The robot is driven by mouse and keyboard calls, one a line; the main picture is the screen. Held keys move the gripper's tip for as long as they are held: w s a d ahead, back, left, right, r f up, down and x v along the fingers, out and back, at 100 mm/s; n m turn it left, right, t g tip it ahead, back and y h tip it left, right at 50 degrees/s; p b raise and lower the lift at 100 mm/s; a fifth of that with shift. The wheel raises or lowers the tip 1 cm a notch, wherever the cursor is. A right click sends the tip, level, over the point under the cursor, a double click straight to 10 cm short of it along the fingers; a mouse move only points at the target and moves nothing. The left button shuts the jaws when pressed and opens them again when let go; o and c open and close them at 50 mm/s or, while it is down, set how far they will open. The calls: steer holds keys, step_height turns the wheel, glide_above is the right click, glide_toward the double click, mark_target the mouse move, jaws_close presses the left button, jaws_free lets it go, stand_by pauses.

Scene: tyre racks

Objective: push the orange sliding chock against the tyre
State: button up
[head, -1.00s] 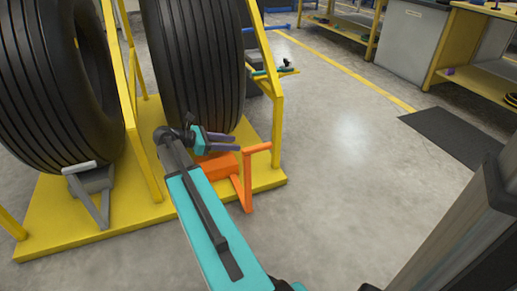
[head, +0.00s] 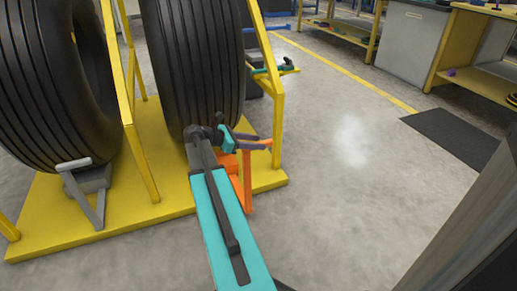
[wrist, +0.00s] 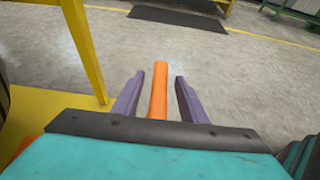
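The orange sliding chock (head: 247,185) stands on the yellow rack base in front of the right tyre (head: 195,65). My arm hides much of its body, so I cannot tell whether it touches the tyre. My gripper (head: 264,142) is at the top bar of the chock's handle. In the wrist view, the orange handle bar (wrist: 158,92) lies between the two purple fingers of my gripper (wrist: 160,76). The fingers are apart, with a gap on each side of the bar.
The left tyre (head: 50,90) has a grey chock (head: 88,180) in front of it. A yellow rack post (head: 268,80) rises just right of the right tyre. The floor to the right is clear up to a dark mat (head: 455,135) and benches.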

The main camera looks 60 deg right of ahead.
steer(key=shift+b+x, duration=0.4)
steer(key=shift+x, duration=0.9)
